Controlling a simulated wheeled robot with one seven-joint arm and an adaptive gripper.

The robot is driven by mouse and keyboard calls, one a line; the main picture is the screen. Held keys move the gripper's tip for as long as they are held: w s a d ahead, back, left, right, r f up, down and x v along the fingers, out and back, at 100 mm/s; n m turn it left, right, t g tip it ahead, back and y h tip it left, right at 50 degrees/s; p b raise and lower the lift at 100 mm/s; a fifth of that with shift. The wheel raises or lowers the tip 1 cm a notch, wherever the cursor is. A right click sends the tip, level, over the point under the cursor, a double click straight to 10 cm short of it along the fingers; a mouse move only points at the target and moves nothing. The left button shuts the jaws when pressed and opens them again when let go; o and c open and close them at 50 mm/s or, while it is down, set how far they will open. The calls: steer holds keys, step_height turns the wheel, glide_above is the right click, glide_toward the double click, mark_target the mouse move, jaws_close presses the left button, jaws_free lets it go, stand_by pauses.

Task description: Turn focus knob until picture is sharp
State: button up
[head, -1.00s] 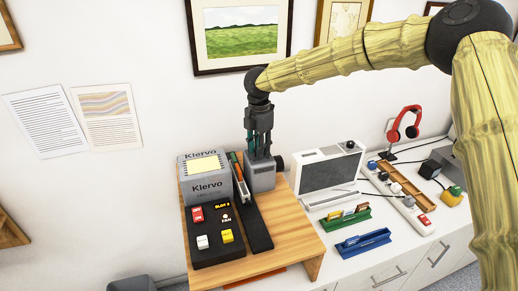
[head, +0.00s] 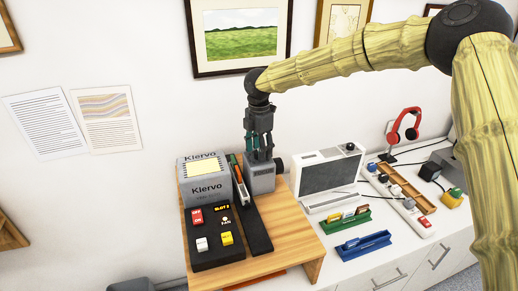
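The grey Klervo projector (head: 208,182) stands on a wooden stand, with a lit pale panel on its top. Beside it, to the right, is a grey housing (head: 262,181) with a short black cylinder (head: 279,164) on its right side, which looks like a lens or knob; I cannot tell which. My gripper (head: 257,158) points down right above this housing. Its fingertips are at or just behind the housing's top, and whether they touch anything is too small to tell. The white device with a dark grey screen (head: 327,177) stands to the right; no clear picture shows on it.
A black control box (head: 213,238) with red, white and yellow buttons sits at the stand's front. A slide rail (head: 252,222) runs beside it. The wooden stand's (head: 290,243) front right is clear.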

step_height(320, 180, up, 12)
stand_by(0.8)
